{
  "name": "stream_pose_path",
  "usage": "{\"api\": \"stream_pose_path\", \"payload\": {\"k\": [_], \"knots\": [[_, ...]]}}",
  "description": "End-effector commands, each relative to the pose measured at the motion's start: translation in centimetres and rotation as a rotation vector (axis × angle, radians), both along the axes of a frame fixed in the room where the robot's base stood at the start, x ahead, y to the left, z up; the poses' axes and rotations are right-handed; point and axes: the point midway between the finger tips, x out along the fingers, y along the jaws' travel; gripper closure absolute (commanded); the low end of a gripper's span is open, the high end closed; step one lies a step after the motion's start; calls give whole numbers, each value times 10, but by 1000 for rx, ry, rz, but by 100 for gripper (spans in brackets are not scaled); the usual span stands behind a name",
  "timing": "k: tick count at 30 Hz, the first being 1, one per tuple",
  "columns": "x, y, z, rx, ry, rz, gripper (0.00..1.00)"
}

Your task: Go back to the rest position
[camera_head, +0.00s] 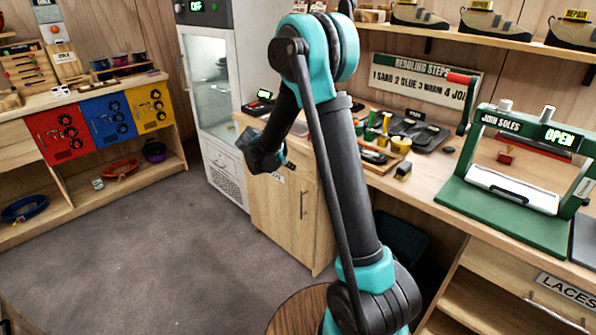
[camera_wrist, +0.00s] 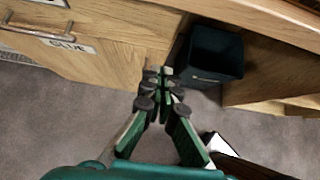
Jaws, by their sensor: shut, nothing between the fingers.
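My gripper (camera_wrist: 158,76) shows in the wrist view, pointing toward the base of the wooden bench. Its green-and-black fingers meet at the tips and nothing is between them. In the head view my arm rises in the middle and bends over at the top. Its dark end hangs in front of the wooden cabinet, left of the upright link; the fingertips cannot be made out there.
A cabinet with a handle and a GLUE label (camera_wrist: 62,43) and a dark bin (camera_wrist: 214,54) are close to my gripper. The green sole press (camera_head: 520,215) stands on the right bench. A glass-fronted cabinet (camera_head: 212,95) stands behind. The grey floor (camera_head: 150,255) at left is clear.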

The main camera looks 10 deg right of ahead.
Motion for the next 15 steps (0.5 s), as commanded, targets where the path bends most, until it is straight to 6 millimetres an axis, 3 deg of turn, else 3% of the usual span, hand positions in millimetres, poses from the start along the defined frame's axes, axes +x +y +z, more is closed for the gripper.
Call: {"api": "stream_pose_path", "payload": {"k": [8, 11, 15], "knots": [[-14, 6, 16, 26, -14, -28, 100], [-31, -7, 20, 103, -54, -109, 100], [-71, -32, 25, 285, -149, -314, 100]]}}
